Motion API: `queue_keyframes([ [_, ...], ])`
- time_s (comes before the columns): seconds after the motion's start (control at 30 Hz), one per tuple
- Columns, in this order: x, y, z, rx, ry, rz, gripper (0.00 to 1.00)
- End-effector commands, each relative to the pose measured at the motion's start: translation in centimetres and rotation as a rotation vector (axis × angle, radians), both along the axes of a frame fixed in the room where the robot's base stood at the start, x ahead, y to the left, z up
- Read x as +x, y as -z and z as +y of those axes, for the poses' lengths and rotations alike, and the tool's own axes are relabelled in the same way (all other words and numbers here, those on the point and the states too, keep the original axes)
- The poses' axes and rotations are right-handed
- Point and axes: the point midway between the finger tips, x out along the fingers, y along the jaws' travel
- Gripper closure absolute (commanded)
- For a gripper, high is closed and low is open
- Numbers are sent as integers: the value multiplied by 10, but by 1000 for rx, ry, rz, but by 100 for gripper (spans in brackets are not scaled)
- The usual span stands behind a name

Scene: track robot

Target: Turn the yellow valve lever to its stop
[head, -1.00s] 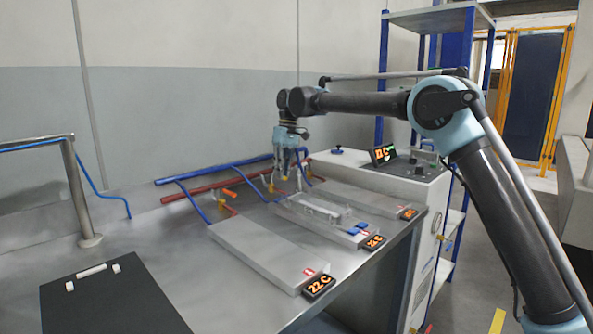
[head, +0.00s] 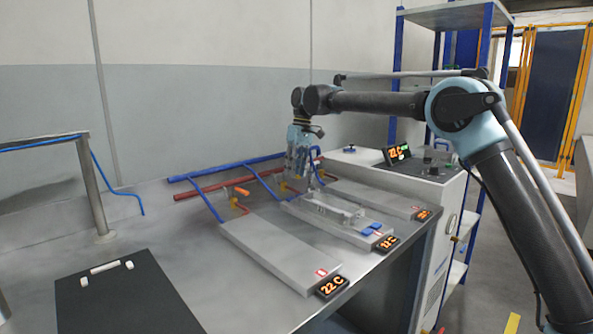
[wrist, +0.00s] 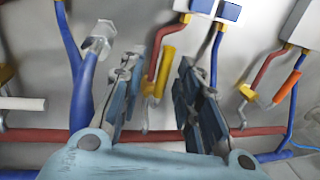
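The yellow valve lever (wrist: 166,66) shows in the wrist view, on a brass valve fitting on a red hose. My gripper (wrist: 157,78) is open, with one finger on each side of the lever. A gap shows on both sides, so contact is not clear. In the head view my gripper (head: 300,172) points down over the back of the middle plate, at the pipes. There its fingers hide most of the yellow lever.
Blue (head: 228,168) and red (head: 215,187) pipes run along the wall. An orange lever (head: 243,192) stands left of my gripper; it also shows in the wrist view (wrist: 288,86). Grey plates with displays lie on the table (head: 185,230). A control cabinet (head: 425,190) stands at right.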

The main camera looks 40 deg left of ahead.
Motion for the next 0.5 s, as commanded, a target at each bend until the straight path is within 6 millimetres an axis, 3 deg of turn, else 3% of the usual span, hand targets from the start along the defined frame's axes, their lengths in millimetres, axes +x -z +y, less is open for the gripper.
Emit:
queue_keyframes([
  [0.23,2,-15,1,2,-2,1,69],
  [0.5,12,-60,-1,0,0,1,69],
])
